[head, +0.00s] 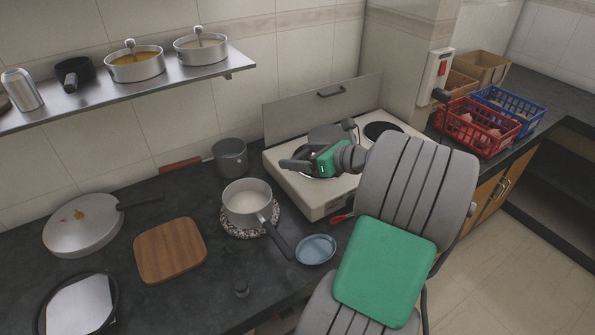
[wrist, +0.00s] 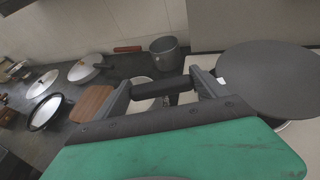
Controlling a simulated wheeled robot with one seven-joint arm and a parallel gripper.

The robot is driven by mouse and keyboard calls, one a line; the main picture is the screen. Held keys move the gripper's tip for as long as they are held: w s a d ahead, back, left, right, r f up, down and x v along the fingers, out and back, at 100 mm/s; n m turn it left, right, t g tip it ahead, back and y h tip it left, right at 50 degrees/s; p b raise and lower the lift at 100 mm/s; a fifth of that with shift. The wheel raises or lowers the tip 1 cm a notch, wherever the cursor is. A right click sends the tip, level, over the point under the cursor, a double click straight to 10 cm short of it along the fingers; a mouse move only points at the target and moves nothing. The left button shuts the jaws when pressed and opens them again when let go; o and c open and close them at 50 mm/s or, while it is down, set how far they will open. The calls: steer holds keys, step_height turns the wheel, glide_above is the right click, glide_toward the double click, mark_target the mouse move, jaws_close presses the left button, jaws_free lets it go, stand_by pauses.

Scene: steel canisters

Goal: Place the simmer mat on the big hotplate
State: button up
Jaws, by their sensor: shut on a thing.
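The simmer mat is a flat grey disc (head: 328,133) behind my gripper in the head view. It shows large at the right of the wrist view (wrist: 265,78). My gripper (head: 292,164) is shut on its black handle (wrist: 160,88), which crosses between the two fingers. The white stove (head: 322,197) lies under the gripper and mat. Its left hotplate (head: 318,176), which looks the larger, is mostly hidden by my gripper. The right hotplate (head: 383,131) is dark and bare. I cannot tell whether the mat touches the stove.
A saucepan of white liquid (head: 246,200) stands on a patterned trivet left of the stove, with a grey pot (head: 230,158) behind. A blue dish (head: 316,249) and wooden board (head: 170,249) lie in front. The raised stove lid (head: 325,103) stands behind. Crates (head: 475,135) are at the right.

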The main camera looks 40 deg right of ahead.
steer(key=w+f, duration=0.2)
steer(key=f, duration=0.1)
steer(key=w+d+f, duration=0.1)
steer(key=w+f, duration=0.1)
steer(key=shift+w+f, duration=0.1)
steer(key=shift+f, duration=0.1)
steer(key=f, duration=0.3)
steer(key=shift+w+d+f, duration=0.1)
steer(key=shift+w+f, duration=0.1)
steer(key=o, duration=1.6)
steer(key=shift+f, duration=0.15)
steer(key=shift+s, duration=0.1)
steer(key=v, duration=1.2)
steer(key=shift+r, duration=0.2)
